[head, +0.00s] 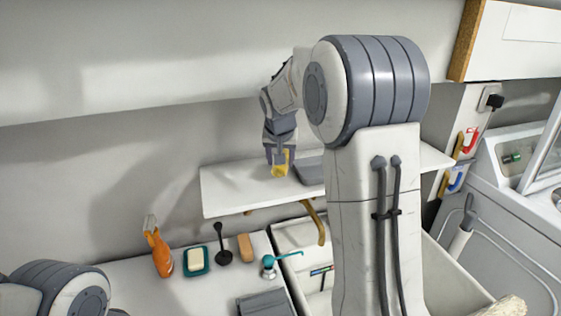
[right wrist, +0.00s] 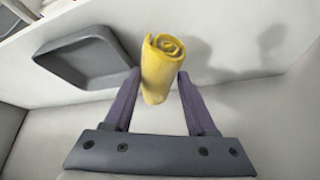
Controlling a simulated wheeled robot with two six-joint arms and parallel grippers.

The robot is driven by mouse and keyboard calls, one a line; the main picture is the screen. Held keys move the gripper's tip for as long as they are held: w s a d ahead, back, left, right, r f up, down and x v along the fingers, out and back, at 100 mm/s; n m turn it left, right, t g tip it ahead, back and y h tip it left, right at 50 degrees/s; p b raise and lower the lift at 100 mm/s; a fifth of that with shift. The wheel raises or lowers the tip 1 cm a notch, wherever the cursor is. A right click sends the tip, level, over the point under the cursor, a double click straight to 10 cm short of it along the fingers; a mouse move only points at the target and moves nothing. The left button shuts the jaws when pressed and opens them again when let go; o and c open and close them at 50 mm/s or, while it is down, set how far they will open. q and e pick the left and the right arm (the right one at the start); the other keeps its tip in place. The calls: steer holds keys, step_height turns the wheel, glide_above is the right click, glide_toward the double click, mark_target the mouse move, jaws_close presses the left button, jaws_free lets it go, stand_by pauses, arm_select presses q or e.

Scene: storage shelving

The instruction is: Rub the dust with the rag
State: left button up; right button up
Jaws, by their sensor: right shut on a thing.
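My right gripper (head: 279,158) is over the white wall shelf (head: 228,191) in the head view. It is shut on the rag (head: 281,169), a rolled yellow cloth. In the right wrist view the rag (right wrist: 160,62) stands between the two fingers (right wrist: 159,75), with its spiral end showing. I cannot tell whether the rag touches the shelf. I cannot make out any dust; part of the shelf is hidden behind my right arm. My left gripper is out of view.
A grey tray (head: 307,172) sits on the shelf just right of the rag. Below are an orange spray bottle (head: 159,252), a soap dish (head: 196,261), a black brush (head: 222,245), a tan block (head: 245,247) and a faucet (head: 269,266). The shelf's left part is clear.

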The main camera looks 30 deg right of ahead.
steer(key=shift+r+p, duration=0.6)
steer(key=shift+r, duration=0.55)
step_height(320, 180, up, 3)
steer(key=shift+p, duration=1.25)
steer(key=shift+r, duration=0.1)
